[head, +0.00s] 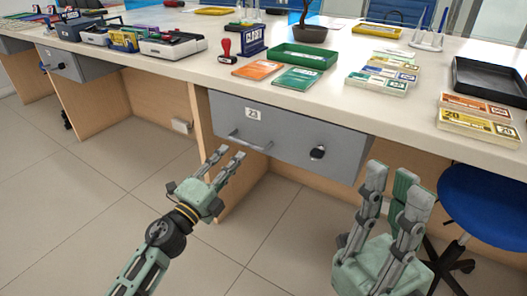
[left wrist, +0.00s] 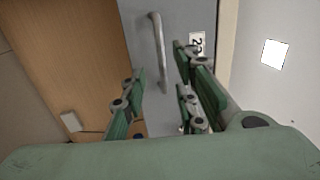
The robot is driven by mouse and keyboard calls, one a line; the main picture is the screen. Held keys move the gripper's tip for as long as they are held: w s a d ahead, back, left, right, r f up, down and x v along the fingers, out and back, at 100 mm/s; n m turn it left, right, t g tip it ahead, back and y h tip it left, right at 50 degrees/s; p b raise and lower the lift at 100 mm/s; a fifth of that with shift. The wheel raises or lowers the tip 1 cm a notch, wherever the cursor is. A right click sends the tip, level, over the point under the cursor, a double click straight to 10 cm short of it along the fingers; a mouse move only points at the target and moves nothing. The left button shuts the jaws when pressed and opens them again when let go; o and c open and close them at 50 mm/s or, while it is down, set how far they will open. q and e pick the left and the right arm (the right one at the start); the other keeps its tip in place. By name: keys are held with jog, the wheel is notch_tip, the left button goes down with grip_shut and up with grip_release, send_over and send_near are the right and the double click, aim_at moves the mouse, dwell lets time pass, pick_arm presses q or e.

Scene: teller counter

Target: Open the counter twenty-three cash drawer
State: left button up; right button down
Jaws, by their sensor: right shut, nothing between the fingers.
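The grey cash drawer (head: 285,129) with a white "23" label (head: 253,114) is closed flush under the counter. Its bar handle (head: 250,143) is on its left part, and a dark lock knob (head: 318,153) is on its right. My left gripper (head: 229,154) is open and empty, just in front of and a little below the handle's left end. In the left wrist view, the handle (left wrist: 159,52) shows ahead, between the spread fingers (left wrist: 160,80), apart from them. My right gripper (head: 397,182) is shut and empty, in front of the counter right of the drawer.
A blue stool (head: 490,208) stands at the right. The counter top (head: 225,80) holds a red stamp (head: 226,48), a green tray (head: 300,56), a black tray (head: 490,82) and several booklets. Another grey drawer (head: 75,64) is at the left. The floor (head: 80,200) before the counter is clear.

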aim_at(245, 144)
pick_arm(q)
jog(key=b+x, duration=0.1)
jog(key=x, duration=0.6)
jog(key=shift+w+d+r, duration=0.1)
jog(key=shift+w+r, duration=0.05)
jog(key=shift+r, duration=0.05)
jog(key=shift+c, duration=0.5)
grip_shut()
